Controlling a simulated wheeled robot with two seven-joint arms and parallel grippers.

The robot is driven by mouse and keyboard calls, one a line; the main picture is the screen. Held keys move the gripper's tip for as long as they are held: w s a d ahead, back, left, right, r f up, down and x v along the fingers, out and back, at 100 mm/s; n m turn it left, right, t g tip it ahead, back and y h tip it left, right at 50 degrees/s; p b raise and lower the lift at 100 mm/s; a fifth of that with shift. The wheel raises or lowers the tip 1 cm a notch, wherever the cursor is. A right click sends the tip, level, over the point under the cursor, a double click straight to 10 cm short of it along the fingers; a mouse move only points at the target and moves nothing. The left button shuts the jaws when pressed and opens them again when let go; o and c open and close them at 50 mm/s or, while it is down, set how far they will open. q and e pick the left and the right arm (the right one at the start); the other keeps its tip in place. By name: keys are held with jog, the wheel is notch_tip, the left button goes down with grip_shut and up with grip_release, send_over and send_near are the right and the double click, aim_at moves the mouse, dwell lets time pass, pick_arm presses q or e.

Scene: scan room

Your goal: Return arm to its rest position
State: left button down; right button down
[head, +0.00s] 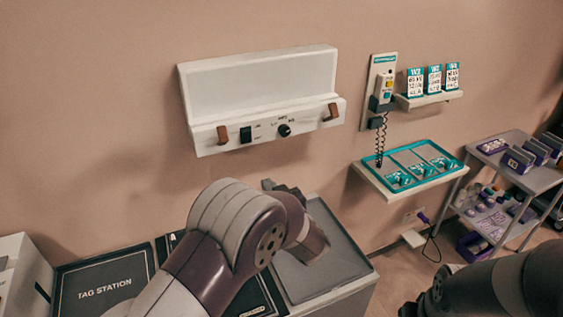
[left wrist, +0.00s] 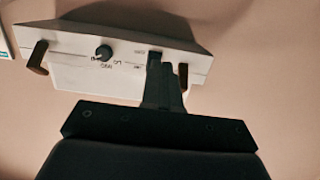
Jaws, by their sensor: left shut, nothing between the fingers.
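My left arm comes in from the lower left in the head view and bends over the grey-topped cabinet. Its left gripper (head: 283,188) is partly hidden behind the forearm, below the white wall unit (head: 262,88). In the left wrist view the dark fingers (left wrist: 166,78) are together and empty. They overlap the front of the wall unit (left wrist: 120,52) in that picture; I cannot tell the gap. My right arm shows at the lower right of the head view. Its dark end (head: 430,293) is cut by the frame, and its fingers cannot be made out.
The wall unit has a black knob (head: 284,130), a switch (head: 246,135) and two brown hooks. A black TAG STATION board (head: 104,284) lies at the lower left. A shelf with a teal tray (head: 412,147) and a grey cart (head: 511,147) stand at the right.

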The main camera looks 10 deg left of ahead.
pick_arm(q)
jog(key=s+d+f+m+g+h, duration=0.4)
jog(key=s+d+f+m+h, duration=0.1)
jog(key=d+f+h, duration=0.45)
jog(key=s+a+f+m+g, duration=0.1)
jog(key=s+a+g, duration=0.25)
jog(key=s, duration=0.45)
jog(key=s+a+f+m+g, duration=0.1)
jog(key=s+a+g, duration=0.1)
jog(key=s+g, duration=0.35)
jog(key=s+a+r, duration=0.4)
jog(key=s+a, duration=0.3)
jog(key=s, duration=0.2)
jog(key=shift+a+t, duration=0.25)
jog(key=shift+t, duration=0.05)
jog(key=shift+r, duration=0.1)
